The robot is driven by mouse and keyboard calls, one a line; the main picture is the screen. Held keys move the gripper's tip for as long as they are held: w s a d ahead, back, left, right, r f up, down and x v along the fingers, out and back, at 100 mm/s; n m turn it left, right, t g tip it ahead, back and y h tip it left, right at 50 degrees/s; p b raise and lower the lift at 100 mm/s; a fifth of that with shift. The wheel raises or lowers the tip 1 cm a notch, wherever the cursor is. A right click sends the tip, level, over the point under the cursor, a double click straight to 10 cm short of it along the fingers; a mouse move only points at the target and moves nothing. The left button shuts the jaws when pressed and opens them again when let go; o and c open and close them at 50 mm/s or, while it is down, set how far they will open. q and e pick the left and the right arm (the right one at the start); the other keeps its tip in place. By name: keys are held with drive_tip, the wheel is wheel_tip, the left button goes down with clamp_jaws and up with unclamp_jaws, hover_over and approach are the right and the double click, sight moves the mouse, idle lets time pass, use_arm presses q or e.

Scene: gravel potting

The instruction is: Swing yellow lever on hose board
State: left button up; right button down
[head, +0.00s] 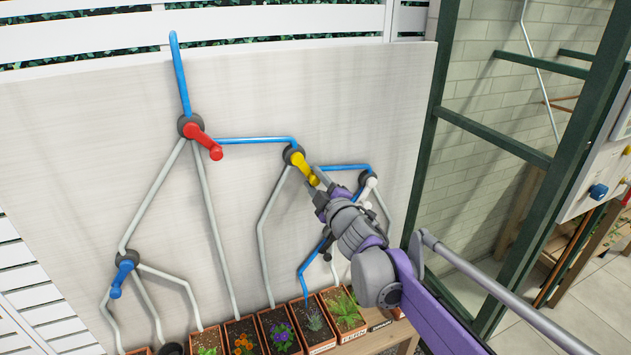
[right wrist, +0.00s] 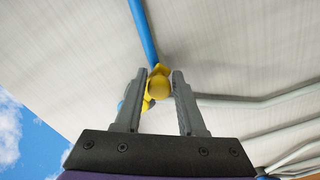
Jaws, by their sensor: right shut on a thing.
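The yellow lever (head: 299,163) sits on a dark round hub on the upright hose board (head: 238,95). It slants down and to the right from its hub. My right gripper (head: 316,176) is at the lever's lower end. In the right wrist view the lever's round yellow knob (right wrist: 158,86) lies between the two fingers of my right gripper (right wrist: 160,76), which are shut on it. The gripper hides part of the board behind it. My left gripper does not show.
A red lever (head: 205,141), a blue lever (head: 121,279) and a white lever (head: 370,187) are on other hubs; the white one is close to my right gripper. Blue and grey hoses link the hubs. Potted plants (head: 281,333) stand below. A green frame (head: 494,139) stands right of the board.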

drive_tip(key=shift+a, duration=0.2)
drive_tip(key=c, duration=0.8)
unclamp_jaws()
drive_tip(key=shift+c, duration=0.2)
drive_tip(key=shift+o, duration=1.2)
drive_tip(key=shift+s+a, duration=0.1)
drive_tip(key=shift+a, duration=0.05)
drive_tip(key=shift+d, duration=0.2)
drive_tip(key=shift+s+d, duration=0.1)
drive_tip(key=shift+s, duration=0.25)
drive_tip(key=b+v, duration=0.1)
drive_tip(key=v, duration=0.9)
